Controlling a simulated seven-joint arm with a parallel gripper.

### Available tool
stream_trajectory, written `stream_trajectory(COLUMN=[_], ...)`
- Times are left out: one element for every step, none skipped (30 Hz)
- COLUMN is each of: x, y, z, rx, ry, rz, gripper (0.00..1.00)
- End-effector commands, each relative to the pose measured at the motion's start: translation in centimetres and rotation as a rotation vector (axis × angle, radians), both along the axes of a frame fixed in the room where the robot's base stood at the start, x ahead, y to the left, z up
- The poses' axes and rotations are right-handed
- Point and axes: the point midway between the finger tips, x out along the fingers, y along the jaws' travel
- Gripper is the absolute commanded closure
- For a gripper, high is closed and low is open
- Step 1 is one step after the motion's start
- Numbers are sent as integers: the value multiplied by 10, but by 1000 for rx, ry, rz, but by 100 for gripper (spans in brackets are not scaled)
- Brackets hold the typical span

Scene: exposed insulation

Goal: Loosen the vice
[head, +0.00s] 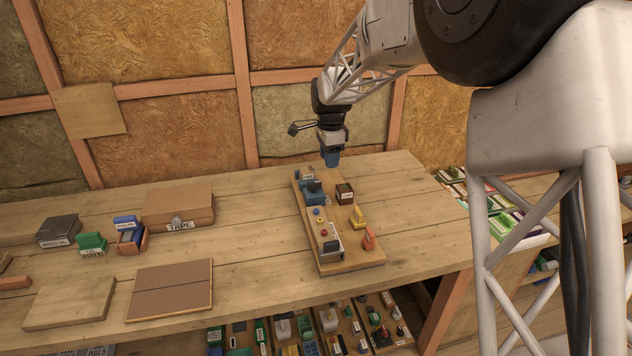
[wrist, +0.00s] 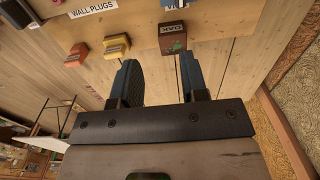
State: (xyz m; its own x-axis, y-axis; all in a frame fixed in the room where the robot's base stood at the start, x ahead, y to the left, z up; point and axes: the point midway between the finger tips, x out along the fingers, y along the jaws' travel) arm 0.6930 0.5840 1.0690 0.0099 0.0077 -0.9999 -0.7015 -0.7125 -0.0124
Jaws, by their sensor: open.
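The small blue vice (head: 314,196) sits at the far end of a wooden board (head: 352,262) on the workbench, with a white label beside it. In the wrist view only a bit of blue and a cut-off label starting "VI" show at the top edge, so its handle and jaws are hidden there. My gripper (head: 331,160) is above the far end of the board, to the right of the vice and apart from it. In the wrist view my gripper (wrist: 159,70) has its two blue fingers spread, with nothing between them.
A dark brown labelled block (head: 344,194) stands right of the vice; it also shows in the wrist view (wrist: 173,42). Yellow (head: 357,217) and orange (head: 369,238) pieces stand nearer on the board. A flat brown box (head: 178,205) lies left; bare bench separates it from the board.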

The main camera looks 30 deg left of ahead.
Motion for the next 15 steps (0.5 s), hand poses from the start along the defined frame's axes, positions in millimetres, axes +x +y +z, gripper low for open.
stream_trajectory(x=[0, -1, -2, -2, -2, -2, -2, -3, -3, -3, -3, -3, -3, -3, -3], y=[14, 20, 28, 33, 37, 41, 43, 46, 48, 49, 49, 49, 49, 49, 49], z=[-7, -10, -14, -16, -18, -20, -21, -22, -24, -24, -25, -25, -25, -25, -24], rx=[-2, -3, -5, -5, -6, -6, -7, -7, -7, -8, -8, -8, -8, -8, -8], ry=[4, 5, 6, 7, 8, 8, 9, 9, 9, 10, 10, 10, 10, 10, 10], rz=[-8, -14, -20, -26, -30, -35, -38, -40, -43, -44, -45, -45, -45, -45, -45], gripper=[60, 60, 60, 60, 60, 60, 60, 60, 60, 60, 60, 60, 60, 60, 60])
